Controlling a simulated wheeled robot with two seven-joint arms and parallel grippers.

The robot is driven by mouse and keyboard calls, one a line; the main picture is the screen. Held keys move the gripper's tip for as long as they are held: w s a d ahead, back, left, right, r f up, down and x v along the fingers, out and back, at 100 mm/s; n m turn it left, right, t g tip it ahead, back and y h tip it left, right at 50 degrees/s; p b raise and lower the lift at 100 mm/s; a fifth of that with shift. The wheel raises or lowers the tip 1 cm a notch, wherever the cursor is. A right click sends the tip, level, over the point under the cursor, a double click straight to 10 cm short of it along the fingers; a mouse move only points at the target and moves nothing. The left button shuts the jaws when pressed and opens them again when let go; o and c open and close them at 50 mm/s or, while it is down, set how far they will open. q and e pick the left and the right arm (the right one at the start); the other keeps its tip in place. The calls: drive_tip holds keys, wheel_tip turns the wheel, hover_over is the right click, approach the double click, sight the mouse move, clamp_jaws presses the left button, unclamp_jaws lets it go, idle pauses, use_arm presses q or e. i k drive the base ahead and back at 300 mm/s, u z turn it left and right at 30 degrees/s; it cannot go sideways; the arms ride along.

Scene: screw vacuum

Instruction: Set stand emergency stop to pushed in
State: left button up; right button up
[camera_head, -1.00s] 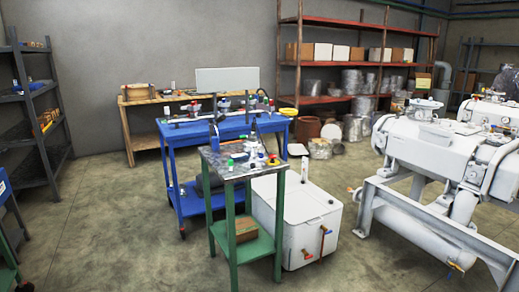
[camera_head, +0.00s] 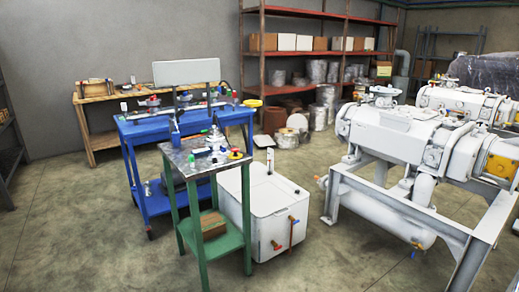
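A green-legged stand with a grey metal top (camera_head: 180,157) is near the middle of the view. A small red and yellow piece (camera_head: 236,154), which looks like the emergency stop, sits at the right end of its top. It is too small to tell whether its button is pushed in or out. A white and grey fitting (camera_head: 216,140) stands beside it, and a small green piece (camera_head: 191,158) lies farther left on the top. Neither of my grippers is in view.
A white tank (camera_head: 262,215) stands close to the stand's right side. A blue cart (camera_head: 150,205) is behind it. A large grey pump machine (camera_head: 390,135) on a frame is at the right. The concrete floor (camera_head: 80,240) in front is clear.

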sight(235, 150)
drive_tip(key=u, duration=0.2)
drive_tip(key=i, duration=2.1)
drive_tip(key=u, duration=0.65)
